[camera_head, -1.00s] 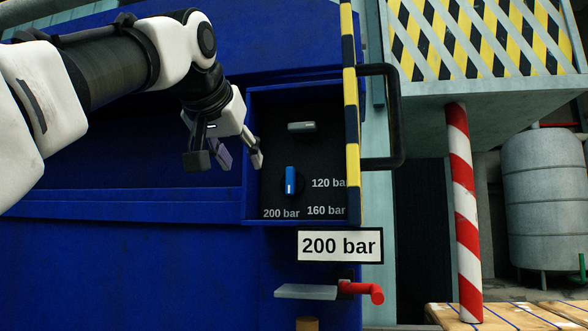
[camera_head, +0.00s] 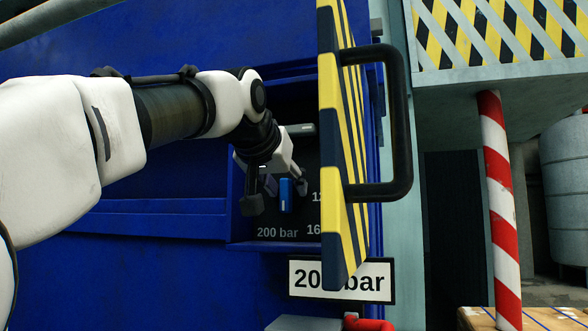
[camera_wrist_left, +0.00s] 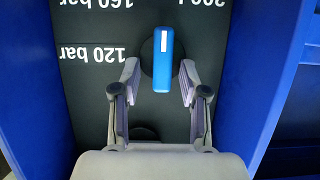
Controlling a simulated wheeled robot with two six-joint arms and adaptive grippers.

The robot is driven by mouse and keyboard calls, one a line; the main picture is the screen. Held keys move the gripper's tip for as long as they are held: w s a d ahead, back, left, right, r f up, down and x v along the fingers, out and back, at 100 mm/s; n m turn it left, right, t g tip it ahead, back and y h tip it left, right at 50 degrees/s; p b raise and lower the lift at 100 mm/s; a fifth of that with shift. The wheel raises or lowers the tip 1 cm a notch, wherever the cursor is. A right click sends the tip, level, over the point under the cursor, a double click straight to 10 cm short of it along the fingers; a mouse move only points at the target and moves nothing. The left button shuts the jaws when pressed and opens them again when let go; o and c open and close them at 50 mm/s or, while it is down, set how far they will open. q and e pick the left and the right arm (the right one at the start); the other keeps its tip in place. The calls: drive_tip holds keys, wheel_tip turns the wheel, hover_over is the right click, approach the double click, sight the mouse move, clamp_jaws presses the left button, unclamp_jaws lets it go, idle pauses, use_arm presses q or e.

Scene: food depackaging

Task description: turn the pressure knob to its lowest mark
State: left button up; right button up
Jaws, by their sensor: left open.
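The blue pressure knob (camera_head: 286,194) sits on the dark panel inside the recessed blue box. In the left wrist view the knob (camera_wrist_left: 163,62) stands nearly upright, its white mark at the upper end, between the upside-down 160 bar and 200 bar labels. The 120 bar label (camera_wrist_left: 90,54) is to the left there. My left gripper (camera_head: 277,196) is at the knob, open. In the wrist view its fingers (camera_wrist_left: 158,84) stand one on each side of the knob's near end, with gaps visible.
A yellow-black striped door (camera_head: 340,140) with a black handle (camera_head: 399,125) stands open right of the box and hides part of the labels. It also covers part of the white bar sign (camera_head: 375,281). A red-white post (camera_head: 497,190) stands farther right.

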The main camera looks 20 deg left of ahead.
use_arm(q)
drive_tip(key=shift+w, duration=0.15)
drive_tip(key=shift+s+a, duration=0.1)
drive_tip(key=shift+s, duration=0.3)
drive_tip(key=shift+s+a+r, duration=0.1)
drive_tip(key=c, duration=0.6)
clamp_jaws()
